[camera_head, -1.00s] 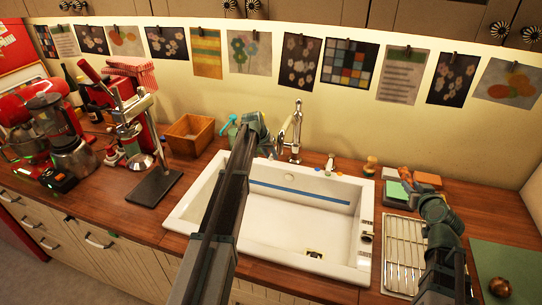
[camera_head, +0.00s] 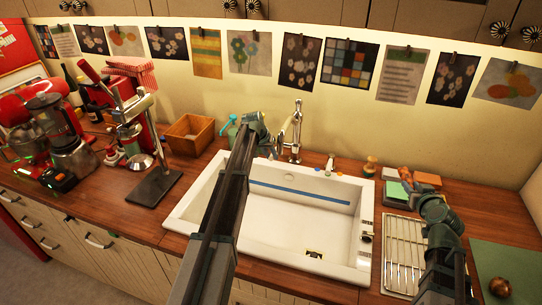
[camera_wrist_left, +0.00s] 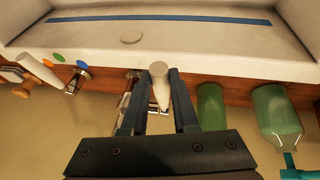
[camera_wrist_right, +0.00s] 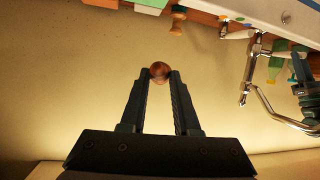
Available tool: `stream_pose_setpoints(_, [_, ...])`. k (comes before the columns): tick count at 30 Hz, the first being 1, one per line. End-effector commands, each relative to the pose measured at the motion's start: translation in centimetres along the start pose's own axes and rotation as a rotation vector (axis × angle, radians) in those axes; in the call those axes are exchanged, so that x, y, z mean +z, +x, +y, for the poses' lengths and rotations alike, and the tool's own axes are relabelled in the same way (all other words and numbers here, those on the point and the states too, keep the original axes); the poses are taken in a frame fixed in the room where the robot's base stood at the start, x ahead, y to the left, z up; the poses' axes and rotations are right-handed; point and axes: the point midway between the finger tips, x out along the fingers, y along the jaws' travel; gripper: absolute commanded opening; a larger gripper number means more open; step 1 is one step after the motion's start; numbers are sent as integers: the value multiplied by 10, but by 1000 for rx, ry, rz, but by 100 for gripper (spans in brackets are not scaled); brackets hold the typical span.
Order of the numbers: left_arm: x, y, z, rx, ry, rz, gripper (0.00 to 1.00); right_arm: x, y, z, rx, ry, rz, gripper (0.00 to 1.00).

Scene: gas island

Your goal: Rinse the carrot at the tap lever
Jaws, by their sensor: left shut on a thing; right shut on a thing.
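The metal tap (camera_head: 294,135) stands behind the white sink (camera_head: 210,192). My left gripper (camera_head: 268,148) is beside the tap. In the left wrist view its fingers (camera_wrist_left: 160,100) are shut on a pale, tapered rod, seemingly the tap lever (camera_wrist_left: 160,75). My right gripper (camera_head: 408,186) is over the counter right of the sink. In the right wrist view its fingers (camera_wrist_right: 159,80) are shut on a reddish-brown round end, seemingly the carrot (camera_wrist_right: 159,72) seen end-on. The rest of it is hidden. The tap also shows there at the right (camera_wrist_right: 278,112). I see no running water.
A metal drying rack (camera_head: 400,260) lies right of the sink, with a green board (camera_head: 505,262) further right. A green sponge (camera_head: 394,191) and an orange block (camera_head: 428,180) are near my right gripper. A wooden box (camera_head: 190,140) stands left.

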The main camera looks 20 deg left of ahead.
Motion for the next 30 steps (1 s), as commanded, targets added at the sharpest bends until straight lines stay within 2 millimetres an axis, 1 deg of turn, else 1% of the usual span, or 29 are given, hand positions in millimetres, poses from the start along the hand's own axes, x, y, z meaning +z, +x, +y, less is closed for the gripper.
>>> stream_pose_setpoints(5, [-1, -1, 0, 0, 0, -4, 0, -1, 0, 0, 0, 0, 0, 0])
stream_pose_setpoints(12, [-15, -15, 3, -11, -19, -119, 0, -27, -11, 2, 0, 0, 0, 0])
stream_pose_setpoints(15, [-17, -18, 4, -16, -28, -161, 0, -32, -13, 2, 0, 0, 0, 0])
stream_pose_setpoints(26, [-14, -17, 4, -18, -32, -179, 0, -31, -13, 2, 0, 0, 0, 0])
stream_pose_setpoints(27, [-14, -17, 4, -18, -32, -179, 33, -31, -13, 2, 0, 0, 0, 0])
stream_pose_setpoints(29, [-14, -17, 4, -18, -32, -179, 44, -31, -13, 2, 0, 0, 0, 0])
stream_pose_setpoints(30, [-14, -17, 4, -18, -32, -179, 51, -31, -13, 2, 0, 0, 0, 0])
